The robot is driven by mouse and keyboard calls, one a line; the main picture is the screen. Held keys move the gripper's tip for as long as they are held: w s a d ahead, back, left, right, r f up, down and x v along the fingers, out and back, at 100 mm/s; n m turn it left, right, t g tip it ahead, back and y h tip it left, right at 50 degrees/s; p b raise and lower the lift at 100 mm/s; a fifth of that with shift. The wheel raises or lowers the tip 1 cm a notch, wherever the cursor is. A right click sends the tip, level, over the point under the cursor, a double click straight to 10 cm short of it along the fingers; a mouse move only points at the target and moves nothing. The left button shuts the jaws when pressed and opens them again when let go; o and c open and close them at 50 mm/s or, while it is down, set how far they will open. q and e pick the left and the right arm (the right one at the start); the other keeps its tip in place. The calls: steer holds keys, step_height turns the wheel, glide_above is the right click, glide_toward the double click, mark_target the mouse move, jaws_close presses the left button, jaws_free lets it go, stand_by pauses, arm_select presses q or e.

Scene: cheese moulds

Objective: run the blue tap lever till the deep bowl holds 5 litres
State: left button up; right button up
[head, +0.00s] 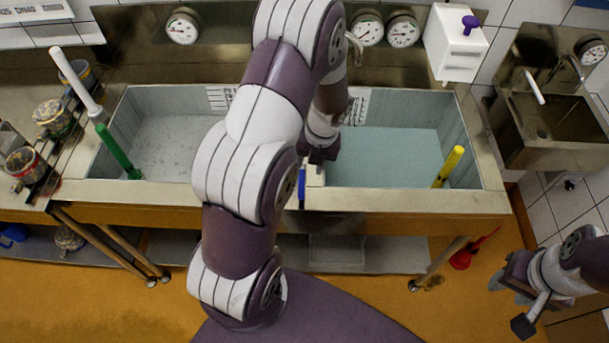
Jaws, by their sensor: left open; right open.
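A blue lever-like piece (302,188) stands at the front of the divider between two basins, partly hidden by my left arm. My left gripper (314,168) is open and right above this spot, beside the blue piece; I cannot tell whether they touch. The left basin (165,140) has a grey, speckled floor or content. The right basin (385,158) holds a flat blue-grey surface that looks like liquid. I cannot tell which basin is the deep bowl, and no litre reading is legible. My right gripper (512,303) is open and empty over the floor at lower right.
A green-ended stick (118,152) leans in the left basin and a yellow one (448,167) in the right. Dials (183,28) hang behind. A white box (455,42) with a purple knob hangs above. A small sink (560,115) stands right. Jars (52,118) stand left.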

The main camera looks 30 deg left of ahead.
arm_select(q)
steer(key=r, duration=0.4)
steer(key=shift+w+d+r, duration=0.2)
steer(key=shift+w+d, duration=0.05)
steer(key=shift+d, duration=0.1)
stand_by(1.2)
